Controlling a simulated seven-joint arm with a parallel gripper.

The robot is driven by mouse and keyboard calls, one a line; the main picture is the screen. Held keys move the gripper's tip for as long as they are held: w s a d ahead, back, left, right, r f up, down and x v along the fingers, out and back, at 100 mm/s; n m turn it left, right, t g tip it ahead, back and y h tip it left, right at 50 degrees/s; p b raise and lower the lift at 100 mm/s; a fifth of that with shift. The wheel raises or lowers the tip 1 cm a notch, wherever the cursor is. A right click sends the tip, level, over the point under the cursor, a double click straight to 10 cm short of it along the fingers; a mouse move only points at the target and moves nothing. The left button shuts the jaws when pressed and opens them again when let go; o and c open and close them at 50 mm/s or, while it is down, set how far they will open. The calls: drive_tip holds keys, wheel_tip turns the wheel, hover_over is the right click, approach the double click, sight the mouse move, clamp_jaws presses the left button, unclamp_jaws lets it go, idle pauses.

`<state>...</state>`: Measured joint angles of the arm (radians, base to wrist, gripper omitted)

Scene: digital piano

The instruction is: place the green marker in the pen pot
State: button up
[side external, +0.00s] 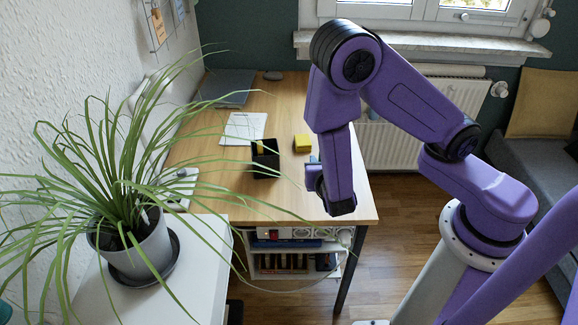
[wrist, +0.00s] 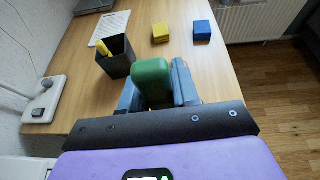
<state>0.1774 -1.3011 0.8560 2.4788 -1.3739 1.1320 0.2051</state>
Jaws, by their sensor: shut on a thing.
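The green marker (wrist: 152,80) is between the two blue fingers of my gripper (wrist: 157,84) in the wrist view. My gripper is shut on it and holds it near the desk's front right part. In the side view the marker is hidden behind my purple arm, and only a bit of my gripper (side external: 313,161) shows. The black pen pot (side external: 265,163) stands upright on the desk, left of my gripper. In the wrist view the pot (wrist: 117,64) is beyond and left of the marker, apart from it. A yellow item (wrist: 102,47) sticks out of the pot.
A yellow block (side external: 302,144) lies right of the pot, with a blue block (wrist: 202,30) farther right. A white paper (side external: 243,127) and a laptop (side external: 228,87) lie farther back. Leaves of a potted plant (side external: 140,248) reach over the desk's left side.

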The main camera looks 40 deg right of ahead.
drive_tip(key=w+d+r+n+y, duration=0.1)
drive_tip(key=w+d+r, duration=0.2)
drive_tip(key=w, duration=0.3)
drive_tip(key=w+d+r, duration=0.3)
drive_tip(key=w, duration=0.4)
drive_tip(key=w+f, duration=1.2)
drive_tip(key=w, duration=0.1)
drive_tip(key=shift+w+f+t, duration=0.2)
drive_tip(key=shift+w+t, duration=0.05)
drive_tip(key=shift+t, duration=0.05)
drive_tip(key=shift+d+f, duration=0.1)
drive_tip(key=shift+f, duration=0.5)
drive_tip(key=o, duration=1)
